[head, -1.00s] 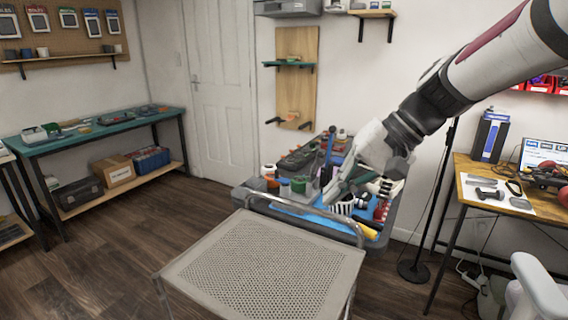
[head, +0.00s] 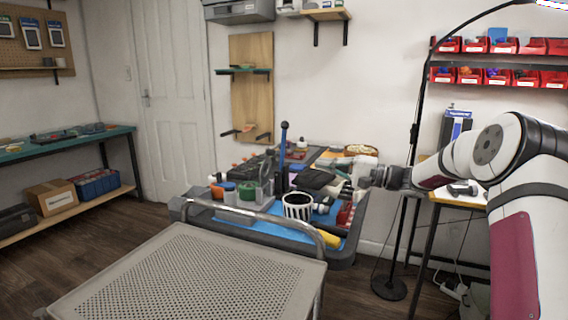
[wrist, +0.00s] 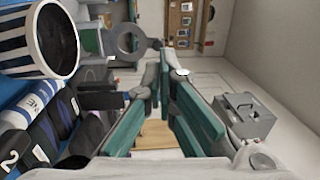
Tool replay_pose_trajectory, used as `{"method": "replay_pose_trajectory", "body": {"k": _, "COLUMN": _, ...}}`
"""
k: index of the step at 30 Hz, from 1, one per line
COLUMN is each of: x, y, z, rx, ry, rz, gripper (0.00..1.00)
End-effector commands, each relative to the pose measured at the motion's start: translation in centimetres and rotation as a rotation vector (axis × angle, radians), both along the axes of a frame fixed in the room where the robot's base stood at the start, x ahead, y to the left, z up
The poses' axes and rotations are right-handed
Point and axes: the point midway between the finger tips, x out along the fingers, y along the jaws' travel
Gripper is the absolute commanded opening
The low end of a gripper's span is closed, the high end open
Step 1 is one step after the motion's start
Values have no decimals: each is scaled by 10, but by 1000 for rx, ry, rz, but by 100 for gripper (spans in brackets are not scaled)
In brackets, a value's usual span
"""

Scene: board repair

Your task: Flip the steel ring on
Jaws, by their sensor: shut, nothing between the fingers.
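A grey ring-shaped piece (wrist: 118,38) shows at the upper left of the wrist view, beyond the striped cup; I cannot tell for sure that it is the steel ring. In the head view my gripper (head: 362,180) is at the right side of the cluttered tray, partly lost among the things there.
A black-and-white striped cup (head: 298,206) stands at the tray's front; it is close in the wrist view (wrist: 40,40). A blue-handled lever (head: 284,140) rises behind it. A perforated cart top (head: 190,275) is clear in front. A lamp pole (head: 412,160) stands right of the tray.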

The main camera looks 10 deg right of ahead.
Motion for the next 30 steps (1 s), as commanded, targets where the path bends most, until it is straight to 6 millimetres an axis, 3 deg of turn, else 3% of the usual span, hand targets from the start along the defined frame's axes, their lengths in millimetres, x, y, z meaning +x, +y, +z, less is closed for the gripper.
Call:
{"method": "replay_pose_trajectory", "body": {"k": 5, "x": 6, "y": -14, "z": -6, "rx": 35, "ry": -20, "rz": -25, "gripper": 0}}
{"method": "replay_pose_trajectory", "body": {"k": 17, "x": 8, "y": -10, "z": -5, "rx": 33, "ry": -21, "rz": -24, "gripper": 0}}
{"method": "replay_pose_trajectory", "body": {"k": 30, "x": 50, "y": 49, "z": 2, "rx": 32, "ry": -21, "rz": -21, "gripper": 0}}
